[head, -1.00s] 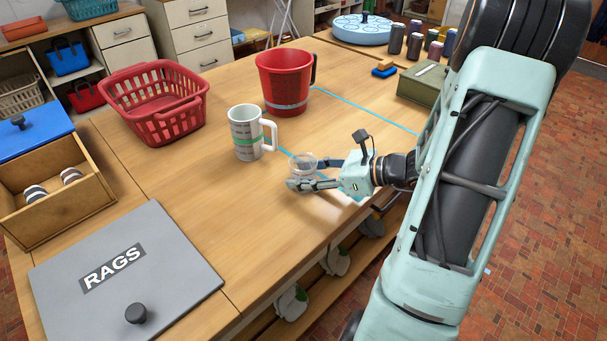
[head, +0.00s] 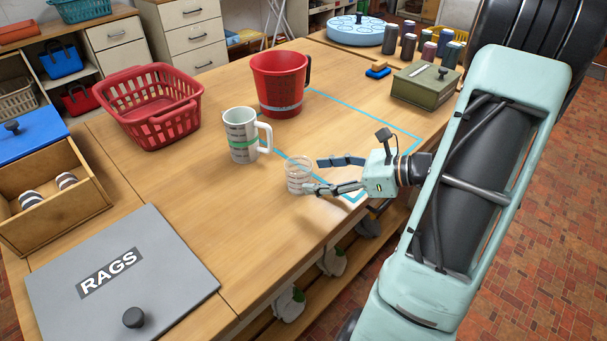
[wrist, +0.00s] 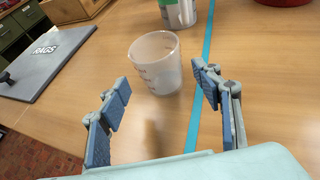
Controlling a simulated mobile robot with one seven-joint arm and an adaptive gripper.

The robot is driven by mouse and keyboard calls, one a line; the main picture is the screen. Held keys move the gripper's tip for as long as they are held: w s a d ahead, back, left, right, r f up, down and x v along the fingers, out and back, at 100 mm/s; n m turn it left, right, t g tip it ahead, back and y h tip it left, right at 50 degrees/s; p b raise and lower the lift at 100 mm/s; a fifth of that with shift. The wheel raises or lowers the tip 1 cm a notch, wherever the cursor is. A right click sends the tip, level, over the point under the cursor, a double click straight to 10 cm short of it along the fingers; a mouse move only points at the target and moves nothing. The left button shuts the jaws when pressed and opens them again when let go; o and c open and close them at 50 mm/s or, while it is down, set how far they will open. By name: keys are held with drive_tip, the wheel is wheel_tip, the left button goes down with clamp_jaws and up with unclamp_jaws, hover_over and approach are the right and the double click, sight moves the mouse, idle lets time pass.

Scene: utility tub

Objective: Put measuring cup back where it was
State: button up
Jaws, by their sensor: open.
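The clear measuring cup (head: 298,175), with faint markings, stands upright on the wooden table. In the wrist view the cup (wrist: 157,66) is just left of the blue tape line (wrist: 207,30), a small gap apart from it. My gripper (head: 316,177) is open to the right of the cup in the head view. In the wrist view my gripper (wrist: 162,95) has its fingers spread wide, with the cup beyond and between the tips; neither finger seems to touch it. A blue tape outline (head: 385,121) marks a bare patch of table.
A white mug with a green band (head: 241,137) stands behind the cup, with a red jug (head: 279,82) farther back. A red basket (head: 150,110), a grey RAGS lid (head: 125,265) and a green box (head: 424,87) are around. The table's front edge is near my gripper.

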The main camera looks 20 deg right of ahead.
drive_tip(key=v, duration=0.6)
idle(0.4)
